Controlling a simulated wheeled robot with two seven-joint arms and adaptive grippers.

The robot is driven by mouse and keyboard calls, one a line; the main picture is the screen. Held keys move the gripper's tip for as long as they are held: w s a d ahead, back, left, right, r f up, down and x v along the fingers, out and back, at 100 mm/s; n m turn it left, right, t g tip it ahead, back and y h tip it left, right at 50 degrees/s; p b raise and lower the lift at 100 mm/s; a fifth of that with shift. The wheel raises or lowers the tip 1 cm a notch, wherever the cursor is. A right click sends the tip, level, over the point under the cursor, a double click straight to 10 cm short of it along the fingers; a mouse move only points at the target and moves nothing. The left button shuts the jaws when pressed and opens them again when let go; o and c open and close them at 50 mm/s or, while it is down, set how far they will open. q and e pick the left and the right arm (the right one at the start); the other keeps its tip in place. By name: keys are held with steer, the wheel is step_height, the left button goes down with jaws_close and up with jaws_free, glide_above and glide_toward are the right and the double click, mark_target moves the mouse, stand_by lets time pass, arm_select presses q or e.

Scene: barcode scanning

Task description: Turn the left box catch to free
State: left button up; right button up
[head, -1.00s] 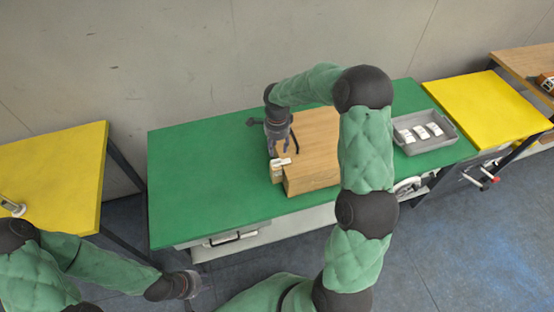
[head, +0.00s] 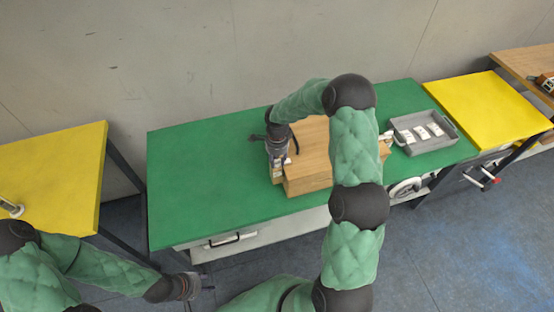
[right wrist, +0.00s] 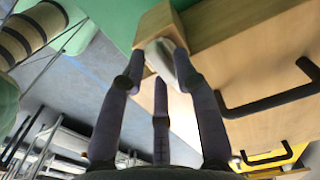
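The wooden box (head: 312,165) stands on the green table. The left catch, a white piece, sits at the box's left end and shows between my fingers in the right wrist view (right wrist: 159,56). In the head view my right gripper (head: 280,172) mostly covers it. My right gripper (right wrist: 159,68) reaches down over the catch with fingers spread apart on either side of it; whether they touch it is unclear. My left gripper (head: 199,287) hangs low at the front left, away from the box, its fingers too small to judge.
A black handle (right wrist: 268,103) stands out from the box near my right fingers. A grey tray (head: 424,133) with white items stands right of the box. The green table's left part (head: 200,180) is clear. Yellow tables flank it left (head: 60,170) and right (head: 487,105).

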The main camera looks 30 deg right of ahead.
jaws_close()
steer(key=n+b, duration=0.1)
steer(key=n, duration=0.2)
steer(key=n+b, duration=0.1)
steer(key=n, duration=0.3)
steer(key=shift+w+d+n, duration=0.1)
steer(key=shift+w+n, duration=0.05)
steer(key=shift+n, duration=0.15)
steer(key=n, duration=0.5)
steer(key=shift+w, duration=0.15)
steer(key=n, duration=0.5)
steer(key=shift+w, duration=0.1)
steer(key=shift+p, duration=0.3)
